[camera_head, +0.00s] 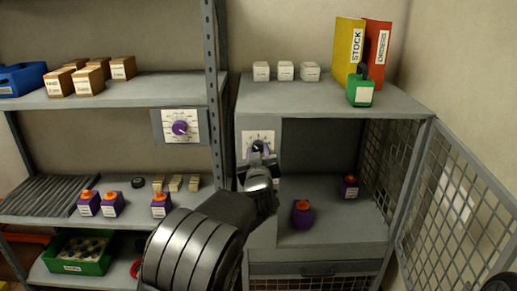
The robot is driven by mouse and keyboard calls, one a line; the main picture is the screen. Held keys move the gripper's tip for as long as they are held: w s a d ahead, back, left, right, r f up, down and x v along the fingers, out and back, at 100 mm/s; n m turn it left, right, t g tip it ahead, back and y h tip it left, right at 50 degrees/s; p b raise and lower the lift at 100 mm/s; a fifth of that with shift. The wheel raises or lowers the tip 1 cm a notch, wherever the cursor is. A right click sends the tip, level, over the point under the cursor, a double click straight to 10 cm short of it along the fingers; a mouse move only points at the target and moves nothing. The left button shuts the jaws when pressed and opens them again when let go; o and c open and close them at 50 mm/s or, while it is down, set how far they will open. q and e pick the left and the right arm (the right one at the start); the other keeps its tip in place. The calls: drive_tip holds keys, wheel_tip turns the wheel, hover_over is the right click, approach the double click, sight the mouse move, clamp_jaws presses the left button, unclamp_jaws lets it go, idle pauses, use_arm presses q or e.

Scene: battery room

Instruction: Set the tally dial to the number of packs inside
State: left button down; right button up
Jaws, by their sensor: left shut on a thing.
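The tally dial (249,136) is a white plate with marks on the grey panel left of the open cage cabinet. My left gripper (258,150) is in front of it, its tips shut on the dial's knob. The gripper hides most of the knob, so I cannot read its setting. Inside the cabinet are two purple packs with orange tops, one near the front (302,216) and one further back at the right (348,188). My arm and the panel may hide part of the inside.
The mesh door (455,215) stands open at the right. White boxes (286,71), binders (350,48) and a green object (361,92) top the cabinet.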

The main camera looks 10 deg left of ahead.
use_arm(q)
drive_tip(key=shift+m, duration=0.6)
drive_tip(key=c, duration=1)
unclamp_jaws()
drive_tip(key=v, duration=0.8)
drive_tip(key=shift+w, duration=0.1)
